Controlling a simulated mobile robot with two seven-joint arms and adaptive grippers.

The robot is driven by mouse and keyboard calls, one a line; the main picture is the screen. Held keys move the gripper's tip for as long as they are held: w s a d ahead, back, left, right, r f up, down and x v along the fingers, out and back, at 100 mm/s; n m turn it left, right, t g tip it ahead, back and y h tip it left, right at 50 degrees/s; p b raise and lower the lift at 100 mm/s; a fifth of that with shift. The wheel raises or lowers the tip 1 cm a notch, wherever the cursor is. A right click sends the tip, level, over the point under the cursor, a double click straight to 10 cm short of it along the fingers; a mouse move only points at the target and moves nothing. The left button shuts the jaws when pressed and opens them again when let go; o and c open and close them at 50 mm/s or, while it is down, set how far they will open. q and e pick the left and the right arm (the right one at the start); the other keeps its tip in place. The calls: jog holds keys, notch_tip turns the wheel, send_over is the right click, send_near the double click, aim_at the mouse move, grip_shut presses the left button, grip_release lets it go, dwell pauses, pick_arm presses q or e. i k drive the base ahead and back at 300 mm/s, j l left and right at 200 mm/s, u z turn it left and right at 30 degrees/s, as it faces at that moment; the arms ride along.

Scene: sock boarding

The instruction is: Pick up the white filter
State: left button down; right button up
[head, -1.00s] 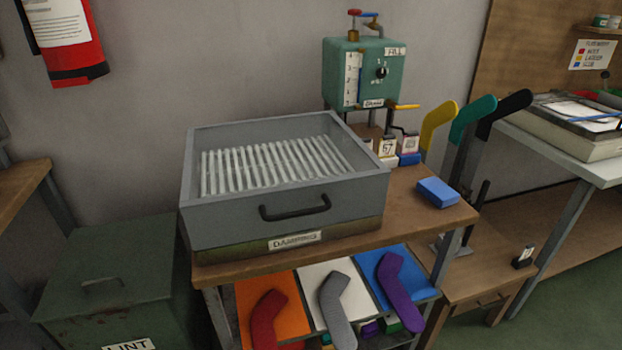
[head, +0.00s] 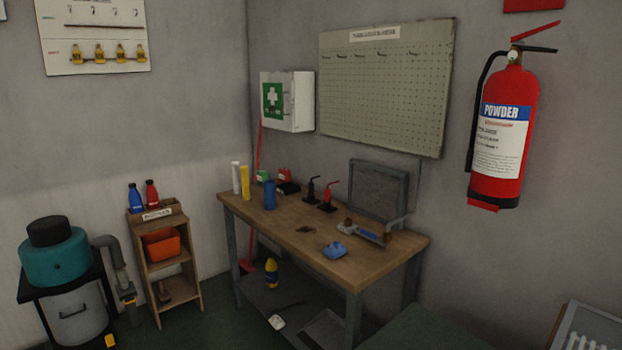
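A slim white upright cylinder (head: 236,178) stands at the back left of the wooden workbench (head: 290,213) in the head view; it may be the white filter. A yellow cylinder (head: 245,182) and a blue cylinder (head: 270,195) stand close to its right. Neither of my grippers is in view.
A small shelf (head: 165,265) and a teal-topped machine (head: 55,262) stand left. A fire extinguisher (head: 506,135) hangs right. Green floor shows between shelf and bench.

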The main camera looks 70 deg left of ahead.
aim_at(235, 165)
jog(key=u, duration=2.6)
jog(key=i+j, duration=0.25)
jog(key=i, duration=0.3)
jog(key=i+j+z, duration=0.1)
jog(key=i+j, duration=0.15)
jog(key=i, duration=0.25)
jog(key=i+j, duration=0.3)
jog(key=i, duration=0.2)
jog(key=i+j+z, duration=0.1)
jog(key=i+j, duration=0.2)
jog(key=i, duration=0.25)
jog(key=i+j, duration=0.35)
jog(key=i, duration=0.15)
